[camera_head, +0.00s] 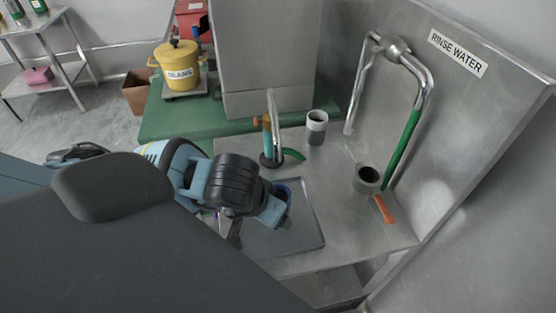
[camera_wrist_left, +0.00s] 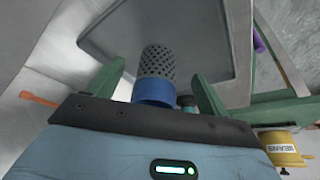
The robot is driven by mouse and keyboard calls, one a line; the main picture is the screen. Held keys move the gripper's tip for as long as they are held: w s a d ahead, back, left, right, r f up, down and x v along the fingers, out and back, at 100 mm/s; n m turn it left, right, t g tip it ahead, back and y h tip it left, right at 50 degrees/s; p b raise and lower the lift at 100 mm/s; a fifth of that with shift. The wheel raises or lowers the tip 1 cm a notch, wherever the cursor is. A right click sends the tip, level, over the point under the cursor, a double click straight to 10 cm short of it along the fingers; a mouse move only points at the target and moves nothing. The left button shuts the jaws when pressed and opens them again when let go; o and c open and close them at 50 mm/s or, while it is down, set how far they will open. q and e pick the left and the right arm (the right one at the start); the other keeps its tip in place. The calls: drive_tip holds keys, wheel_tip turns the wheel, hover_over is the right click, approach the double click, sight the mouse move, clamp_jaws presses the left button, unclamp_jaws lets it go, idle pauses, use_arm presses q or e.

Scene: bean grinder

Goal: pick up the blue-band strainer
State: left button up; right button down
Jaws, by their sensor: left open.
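The blue-band strainer (camera_wrist_left: 157,70), a dark perforated cylinder with a blue band (camera_wrist_left: 153,92), shows in the left wrist view. It stands between the two green fingers of my left gripper (camera_wrist_left: 158,84), which are apart with a gap on each side. In the head view my left gripper (camera_head: 272,210) is over the grey tray (camera_head: 305,238). A bit of blue rim (camera_head: 284,190) shows beside it and may be the strainer. The fingers are mostly hidden there. My right gripper is in neither view.
A stand with green and orange handles (camera_head: 270,150), a grey-white cup (camera_head: 316,127) and a dark cup (camera_head: 367,178) with an orange handle (camera_head: 384,209) stand on the steel counter. A tap (camera_head: 405,62) rises behind. A yellow beans pot (camera_head: 179,68) is at the back left.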

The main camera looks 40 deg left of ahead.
sight(283, 192)
use_arm(q)
drive_tip(key=w, duration=0.4)
drive_tip(key=shift+w+a+r, duration=0.1)
drive_tip(key=shift+w, duration=0.05)
drive_tip(key=shift+s+x, duration=0.1)
drive_tip(key=shift+x, duration=0.65)
drive_tip(key=shift+s+x, duration=0.15)
drive_tip(key=shift+x, duration=0.6)
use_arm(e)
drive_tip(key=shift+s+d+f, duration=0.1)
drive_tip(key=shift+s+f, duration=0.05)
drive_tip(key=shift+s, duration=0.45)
use_arm(q)
drive_tip(key=c, duration=1.1)
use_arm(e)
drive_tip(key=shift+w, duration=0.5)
use_arm(q)
drive_tip(key=shift+c, duration=0.2)
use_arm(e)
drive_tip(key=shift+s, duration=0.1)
